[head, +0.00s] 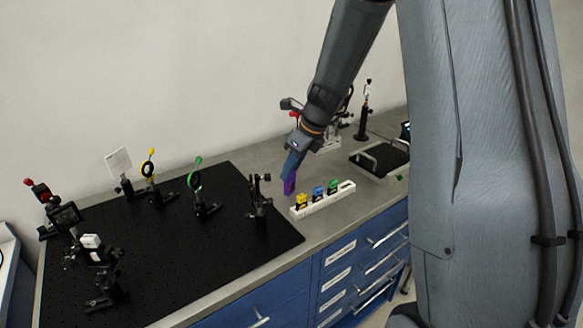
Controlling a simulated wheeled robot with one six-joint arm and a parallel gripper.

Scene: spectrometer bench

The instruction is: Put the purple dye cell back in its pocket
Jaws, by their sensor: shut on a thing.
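The purple dye cell (289,186) is at the tip of my gripper (290,176), beside and just behind the left end of the white rack. My gripper points down and is shut on the cell; its fingers are small and partly hidden in this view. The white rack (327,203) lies on the grey bench and holds a yellow cell (302,199), a blue cell (318,193) and a green cell (333,187). I cannot tell the cell's exact height above the bench, nor clearly see an empty pocket.
A black breadboard (180,265) with several optic mounts fills the left of the bench. A black post mount (260,196) stands close left of my gripper. A black tray with a metal handle (380,157) is at the right. Blue drawers (340,280) are below the bench's front edge.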

